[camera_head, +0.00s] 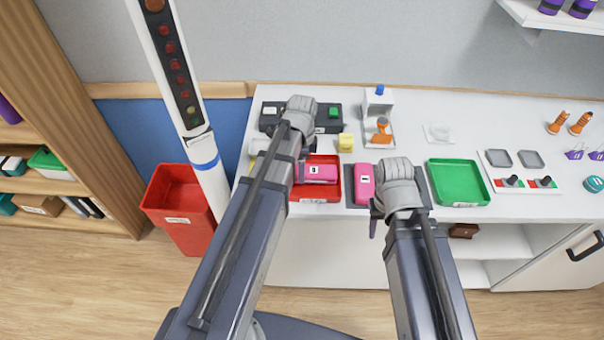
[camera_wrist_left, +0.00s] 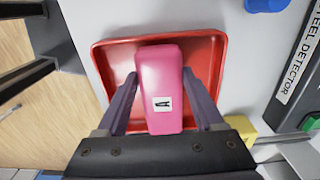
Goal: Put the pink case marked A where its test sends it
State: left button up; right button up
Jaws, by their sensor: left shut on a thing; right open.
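The pink case marked A (camera_wrist_left: 160,95) is between the fingers of my left gripper (camera_wrist_left: 161,82), which is shut on it. In the head view this case (camera_head: 320,173) is at the red tray (camera_head: 316,198), and the tray also shows around it in the left wrist view (camera_wrist_left: 105,60). I cannot tell whether the case touches the tray floor. A second pink case (camera_head: 364,186) lies on a dark mat to the right. My right gripper (camera_head: 376,218) is beside it, open, its fingers mostly hidden by its wrist. The black steel detector (camera_wrist_left: 305,65) has a green button.
A green tray (camera_head: 487,187) lies right of my right arm. A red bin (camera_head: 180,218) stands on the floor at left, beside a white post with lamps (camera_head: 160,40). A yellow block (camera_head: 345,143) and an orange-handled device (camera_head: 381,130) are behind the cases.

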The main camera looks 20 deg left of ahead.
pick_arm(q)
jog(key=shift+f, duration=0.25)
pick_arm(e)
jog(key=shift+f, duration=0.2)
pick_arm(q)
jog(key=shift+f, duration=0.2)
jog(key=o, duration=1.4)
pick_arm(e)
jog(key=shift+f, duration=0.15)
pick_arm(q)
jog(key=shift+o, duration=0.2)
jog(key=shift+r, duration=0.2)
notch_tip(320, 180, up, 12)
jog(key=p, duration=1.2)
jog(key=s+d+n+y, duration=0.1)
jog(key=s+d+n, duration=1)
jog(key=s+d, duration=0.2)
jog(key=shift+s+d, duration=0.25)
jog(key=shift+d, duration=0.2)
pick_arm(e)
notch_tip(320, 180, up, 12)
